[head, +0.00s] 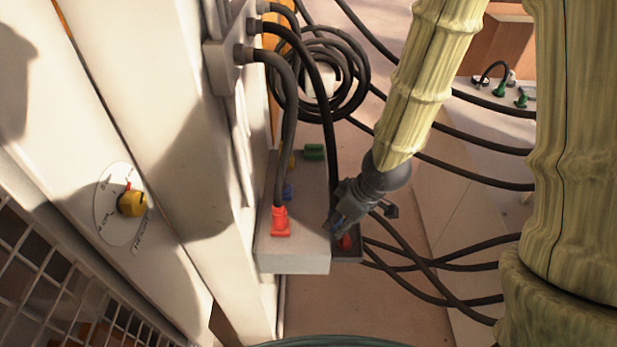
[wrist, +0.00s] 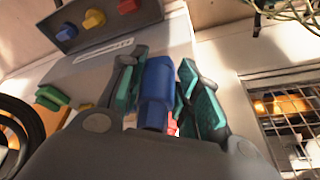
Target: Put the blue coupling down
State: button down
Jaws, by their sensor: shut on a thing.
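The blue coupling (wrist: 156,85) stands between the teal finger pads of my gripper (wrist: 160,92) in the wrist view. The pads press on it from both sides, so my gripper is shut on it. The held coupling cannot be made out clearly there. I cannot tell whether the held coupling touches anything.
A red coupling (head: 281,222) with a black hose stands on the block. A green part (head: 313,152) is at the block's far end. Black hoses (head: 430,265) cross the right side. A yellow knob (head: 131,203) is at left.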

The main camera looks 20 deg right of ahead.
jog(key=shift+w+r, duration=0.2)
jog(key=shift+w, duration=0.1)
jog(key=p, duration=0.6)
send_over(314, 194)
jog(key=s, duration=0.1)
jog(key=shift+s+d+f, duration=0.1)
jog(key=shift+d+f, duration=0.35)
jog(key=shift+f, duration=0.35)
jog(key=x, duration=0.1)
jog(key=p+x, duration=0.1)
jog(key=shift+d+f, duration=0.2)
jog(key=shift+f, duration=0.15)
jog(key=shift+s+f, duration=0.1)
jog(key=shift+f, duration=0.25)
jog(key=shift+f, duration=0.5)
jog(key=c, duration=1)
grip_release()
jog(key=shift+c, duration=0.2)
